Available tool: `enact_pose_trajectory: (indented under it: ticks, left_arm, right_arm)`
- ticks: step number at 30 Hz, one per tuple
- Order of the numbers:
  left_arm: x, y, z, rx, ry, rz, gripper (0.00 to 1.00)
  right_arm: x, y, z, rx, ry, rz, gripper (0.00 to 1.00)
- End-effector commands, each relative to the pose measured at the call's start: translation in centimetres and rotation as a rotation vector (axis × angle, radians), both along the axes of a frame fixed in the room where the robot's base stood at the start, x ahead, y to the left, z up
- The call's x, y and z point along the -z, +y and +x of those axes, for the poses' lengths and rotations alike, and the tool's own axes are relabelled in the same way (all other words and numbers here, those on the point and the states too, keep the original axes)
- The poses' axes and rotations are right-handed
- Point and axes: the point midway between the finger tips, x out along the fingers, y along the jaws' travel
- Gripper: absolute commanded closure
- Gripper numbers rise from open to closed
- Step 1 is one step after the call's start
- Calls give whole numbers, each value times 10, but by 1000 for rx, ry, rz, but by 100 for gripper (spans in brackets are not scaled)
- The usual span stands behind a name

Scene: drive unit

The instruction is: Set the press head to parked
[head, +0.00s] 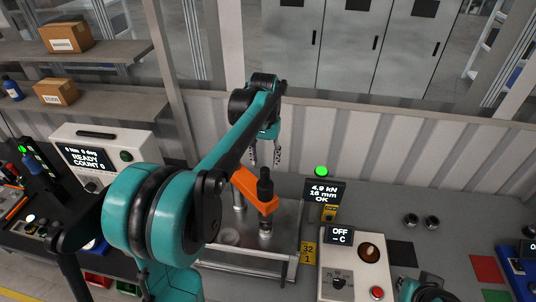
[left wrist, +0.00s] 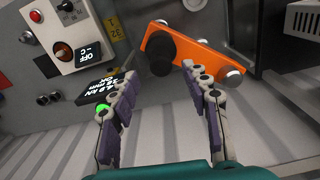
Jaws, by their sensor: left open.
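The press head is an orange arm (head: 254,192) with a black knob (head: 265,182) on top, on a metal post above a steel press table (head: 275,240). My left gripper (head: 265,155) is open and empty, behind and above the press head. It also shows in the left wrist view (left wrist: 160,75), its fingers spread and apart from the orange arm. My right gripper does not show.
A display (head: 325,191) reading 4.9 kN, 16 mm, OK, with a lit green lamp (head: 321,171), stands right of the press. A white control box (head: 355,270) with an OFF display is in front of it. A corrugated wall (head: 400,135) runs behind.

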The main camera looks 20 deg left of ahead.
Motion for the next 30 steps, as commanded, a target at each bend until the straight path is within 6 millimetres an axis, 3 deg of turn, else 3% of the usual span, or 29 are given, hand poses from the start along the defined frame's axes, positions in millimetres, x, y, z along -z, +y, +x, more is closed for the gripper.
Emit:
enact_pose_trajectory:
  ticks: [5, 12, 18, 28, 30]
  left_arm:
    - [7, 2, 3, -3, 9, -2, 53]
    - [47, 2, 3, -2, 9, -2, 53]
    - [70, 2, 3, -2, 8, -1, 53]
    - [75, 1, 2, -2, 8, -1, 53]
    - [75, 2, 2, -2, 8, -1, 69]
  right_arm:
    - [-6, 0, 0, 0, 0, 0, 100]
    - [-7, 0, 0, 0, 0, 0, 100]
    - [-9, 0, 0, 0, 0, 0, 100]
    - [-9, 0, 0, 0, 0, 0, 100]
    - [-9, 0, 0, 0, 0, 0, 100]
